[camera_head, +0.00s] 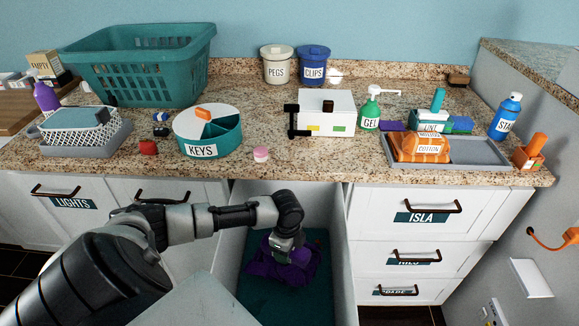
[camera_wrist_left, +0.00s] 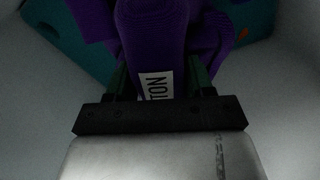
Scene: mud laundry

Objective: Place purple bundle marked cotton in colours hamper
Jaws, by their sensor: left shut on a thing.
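The purple bundle (camera_head: 268,272) is down inside the open pull-out hamper (camera_head: 337,240), near its teal bottom. My left gripper (camera_head: 290,258) reaches down into the hamper from above and is shut on the bundle. In the left wrist view the bundle (camera_wrist_left: 150,35) shows as a purple roll between the two fingers, with a white label ending in "TON". More purple cloth lies around it, with teal beyond. Whether the bundle touches the bottom is hard to tell. The hamper's own label is not visible. My right gripper is not in view.
White hamper walls stand close on both sides of my left gripper. Above is the granite counter with a teal basket (camera_head: 140,65), a KEYS caddy (camera_head: 210,148), a white box (camera_head: 327,112) and a grey tray (camera_head: 480,150) holding an orange COTTON bundle (camera_head: 420,148). Labelled drawers (camera_head: 430,220) are at right.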

